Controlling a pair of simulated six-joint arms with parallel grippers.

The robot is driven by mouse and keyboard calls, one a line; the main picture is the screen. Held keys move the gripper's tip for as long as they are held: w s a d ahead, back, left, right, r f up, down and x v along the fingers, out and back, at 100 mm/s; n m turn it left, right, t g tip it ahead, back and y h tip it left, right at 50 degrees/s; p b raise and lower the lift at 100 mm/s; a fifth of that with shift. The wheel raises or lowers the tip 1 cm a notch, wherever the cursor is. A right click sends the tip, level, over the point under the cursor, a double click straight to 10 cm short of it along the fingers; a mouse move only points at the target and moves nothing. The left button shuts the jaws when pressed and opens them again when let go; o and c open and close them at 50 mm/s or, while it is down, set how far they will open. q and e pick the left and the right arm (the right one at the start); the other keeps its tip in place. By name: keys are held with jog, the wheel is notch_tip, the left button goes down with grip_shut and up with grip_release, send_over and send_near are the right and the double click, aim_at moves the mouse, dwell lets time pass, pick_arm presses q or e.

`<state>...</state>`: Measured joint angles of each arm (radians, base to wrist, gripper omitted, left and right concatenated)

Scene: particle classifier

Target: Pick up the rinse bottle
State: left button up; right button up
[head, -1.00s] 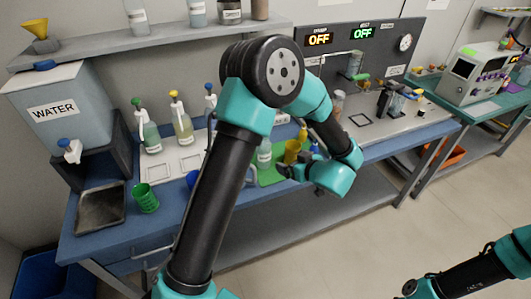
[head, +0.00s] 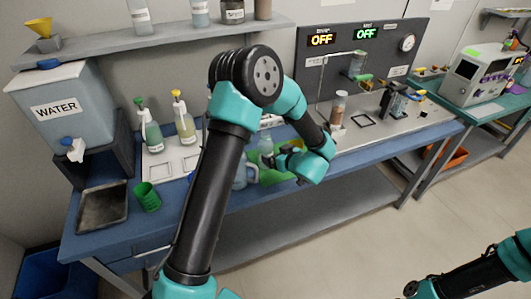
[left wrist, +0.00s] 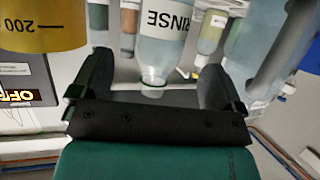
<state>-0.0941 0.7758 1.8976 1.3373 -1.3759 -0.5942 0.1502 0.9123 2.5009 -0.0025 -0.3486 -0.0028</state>
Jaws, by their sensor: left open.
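The rinse bottle is a pale, clear bottle with a white RINSE label, shown upside down at the top of the left wrist view (left wrist: 168,48). In the head view a pale bottle (head: 266,144) stands on the green mat beside my left gripper (head: 281,158). My left gripper is open in the left wrist view (left wrist: 155,78), with one finger on each side of the bottle's narrow end in the picture. I cannot tell whether either finger touches it.
A yellow 200-marked cup (left wrist: 42,22) is close by one finger. Green-topped (head: 151,132) and yellow-topped (head: 184,122) bottles, a green cup (head: 147,197) and a dark tray (head: 103,206) stand left. An instrument panel (head: 385,50) stands behind.

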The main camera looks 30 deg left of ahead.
aim_at(266, 136)
pick_arm(q)
jog(key=shift+x, duration=1.05)
jog(key=shift+x, duration=2.6)
jog(key=shift+s+f, duration=0.1)
jog(key=shift+f, duration=0.05)
jog(key=c, duration=1.2)
jog(key=shift+c, duration=0.2)
jog(key=shift+r, duration=0.3)
jog(key=shift+r, duration=4.6)
